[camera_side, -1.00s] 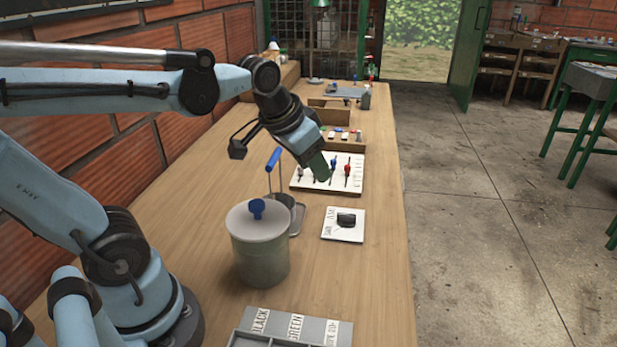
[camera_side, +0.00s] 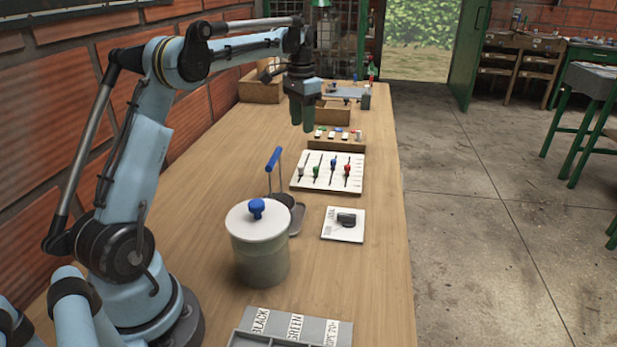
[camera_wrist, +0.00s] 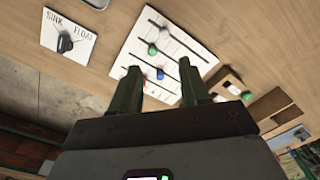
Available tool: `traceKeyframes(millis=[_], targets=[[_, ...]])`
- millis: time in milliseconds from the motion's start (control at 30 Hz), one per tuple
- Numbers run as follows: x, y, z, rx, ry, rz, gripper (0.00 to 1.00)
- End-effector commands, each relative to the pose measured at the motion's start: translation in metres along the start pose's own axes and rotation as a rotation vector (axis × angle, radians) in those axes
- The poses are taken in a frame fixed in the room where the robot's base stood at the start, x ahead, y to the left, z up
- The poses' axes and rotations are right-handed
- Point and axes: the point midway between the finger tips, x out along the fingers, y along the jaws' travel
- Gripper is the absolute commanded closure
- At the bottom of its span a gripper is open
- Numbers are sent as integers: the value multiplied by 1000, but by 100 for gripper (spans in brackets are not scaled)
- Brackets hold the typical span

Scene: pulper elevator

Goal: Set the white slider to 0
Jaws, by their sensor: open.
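The slider panel (camera_side: 298,186) is a white board with several dark slots and a coloured knob on each. The white slider knob (camera_side: 301,170) is on the leftmost slot, beside a green one (camera_side: 317,171). In the wrist view the white knob (camera_wrist: 164,32) shows near the panel's upper part, but its scale marks are too small to read. My gripper (camera_side: 301,128) points down beyond the far left of the panel, above the table and apart from the knobs.
A blue knob (camera_side: 333,162) and a red knob (camera_side: 347,169) share the panel. A row of buttons (camera_side: 338,134) lies beyond it. Nearer stand a blue-handled tool (camera_side: 274,158), a lidded pot (camera_side: 260,260) and a rotary switch card (camera_side: 343,232). The table's right edge is clear.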

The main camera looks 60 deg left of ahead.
Motion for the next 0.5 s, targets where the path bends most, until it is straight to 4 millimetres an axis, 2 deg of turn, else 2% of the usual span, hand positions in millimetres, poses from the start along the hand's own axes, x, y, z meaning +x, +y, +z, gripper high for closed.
traceKeyframes(millis=[100, 267, 500], targets=[[6, -9, 0, 0, -15, 8, 54], [15, -11, 0, 1, -19, 11, 54], [51, -10, 0, 1, -18, 10, 54]])
